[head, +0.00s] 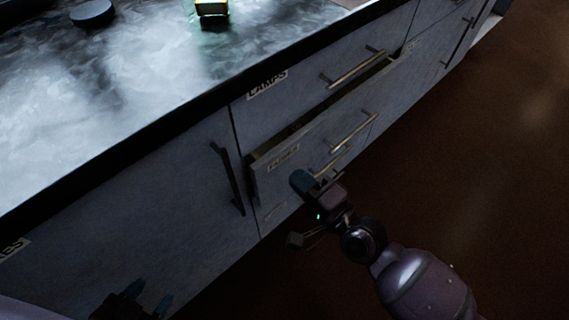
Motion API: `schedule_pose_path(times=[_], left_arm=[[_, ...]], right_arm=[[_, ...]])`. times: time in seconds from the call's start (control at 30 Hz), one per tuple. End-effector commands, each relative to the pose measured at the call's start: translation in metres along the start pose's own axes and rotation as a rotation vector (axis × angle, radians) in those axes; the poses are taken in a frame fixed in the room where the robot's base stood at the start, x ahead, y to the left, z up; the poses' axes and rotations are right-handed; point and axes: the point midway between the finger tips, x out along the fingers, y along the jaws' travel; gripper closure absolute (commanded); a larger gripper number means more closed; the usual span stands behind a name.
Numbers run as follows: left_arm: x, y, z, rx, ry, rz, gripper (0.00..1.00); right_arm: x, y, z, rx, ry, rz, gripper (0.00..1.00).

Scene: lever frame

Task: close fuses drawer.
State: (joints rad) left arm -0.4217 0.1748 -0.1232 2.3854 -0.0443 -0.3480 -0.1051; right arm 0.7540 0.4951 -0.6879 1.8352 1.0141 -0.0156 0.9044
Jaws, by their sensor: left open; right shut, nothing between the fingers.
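The fuses drawer (318,142) is in the middle of the head view, below the drawer labelled LAMPS. It stands partly open: its front sticks out and a dark gap shows along its top edge. Its label (283,157) is hard to read, and it has a bar handle (354,131). My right gripper (301,181) is shut and empty, close to the lower part of the drawer front; I cannot tell whether it touches. My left gripper (148,299) is open and empty at the bottom left, away from the drawer.
The LAMPS drawer (290,100) above looks closed and has its own bar handle (354,69). A cupboard door with a dark handle (229,180) is to the left. A yellow object (212,8) and a dark round object (92,13) lie on the countertop (130,85).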

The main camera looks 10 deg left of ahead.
Motion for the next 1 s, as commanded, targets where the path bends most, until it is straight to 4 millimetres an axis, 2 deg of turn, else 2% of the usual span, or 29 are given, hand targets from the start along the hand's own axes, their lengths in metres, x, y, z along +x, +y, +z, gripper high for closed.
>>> schedule_pose_path(times=[0.1,0.3,0.8,0.87,1.0], left_arm=[[0.0,0.001,0.002,-0.002,0.001,0.001,0.49],[0.001,0.0,0.001,-0.004,0.013,0.0,0.49],[0.0,-0.001,0.001,-0.005,0.015,-0.001,0.49],[0.001,-0.001,0.002,-0.005,0.013,-0.001,0.49],[0.001,0.0,0.004,-0.008,0.013,0.0,0.49]], right_arm=[[0.02,0.001,0.001,0.002,0.0,-0.001,1.0],[0.041,0.001,0.0,0.002,0.001,0.001,1.0],[0.048,0.0,0.0,0.0,0.0,0.0,1.0],[0.053,0.001,0.0,0.0,0.001,0.0,1.0],[0.074,0.001,0.0,0.001,0.002,-0.001,1.0]])
